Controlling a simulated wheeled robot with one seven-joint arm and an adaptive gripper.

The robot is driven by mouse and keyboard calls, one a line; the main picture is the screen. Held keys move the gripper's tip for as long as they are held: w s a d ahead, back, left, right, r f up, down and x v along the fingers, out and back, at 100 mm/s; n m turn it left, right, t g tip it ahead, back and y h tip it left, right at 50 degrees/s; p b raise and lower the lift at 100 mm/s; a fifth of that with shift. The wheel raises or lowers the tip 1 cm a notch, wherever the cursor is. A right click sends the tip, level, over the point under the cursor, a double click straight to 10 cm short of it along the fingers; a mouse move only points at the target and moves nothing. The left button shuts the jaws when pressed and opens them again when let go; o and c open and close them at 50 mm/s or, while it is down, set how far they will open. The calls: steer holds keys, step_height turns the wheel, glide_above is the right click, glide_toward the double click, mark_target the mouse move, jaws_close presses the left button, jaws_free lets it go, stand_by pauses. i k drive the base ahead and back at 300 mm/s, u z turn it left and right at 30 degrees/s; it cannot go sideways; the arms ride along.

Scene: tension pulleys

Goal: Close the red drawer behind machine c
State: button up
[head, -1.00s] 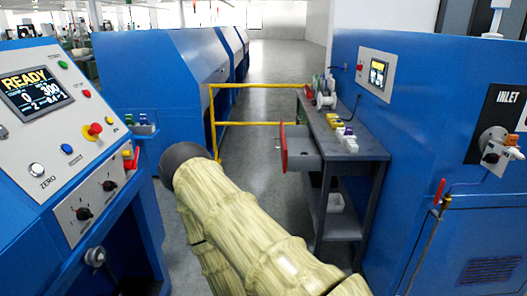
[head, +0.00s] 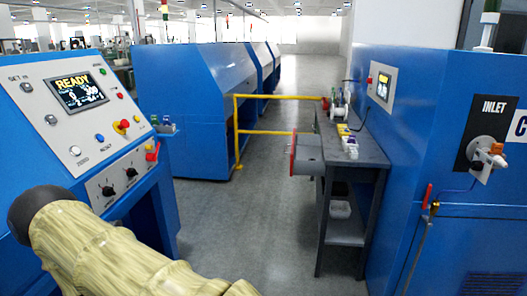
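A red drawer front (head: 293,153) stands out from the left side of a grey workbench (head: 362,151) in the head view. The grey drawer body (head: 308,154) shows between the front and the bench, so the drawer is open. The bench stands beside a blue machine (head: 420,150) on the right, which bears an INLET label and part of a "C" sign (head: 521,127). My arm, in a pale yellow ribbed cover, reaches in from the bottom left, well apart from the drawer. My gripper's fingers do not show.
A yellow rail (head: 265,97) stands left of the drawer, by a row of blue machines (head: 185,100). A blue control console (head: 85,110) is close on the left, near my arm. Grey floor (head: 225,220) is clear between console and bench.

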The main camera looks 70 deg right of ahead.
mark_target(305, 147)
steer(key=z, duration=0.35)
steer(key=i, duration=1.15)
steer(key=z, duration=1.25)
steer(key=i, duration=0.95)
steer(key=z, duration=0.9)
steer(key=i, duration=1.35)
steer(key=z, duration=0.05)
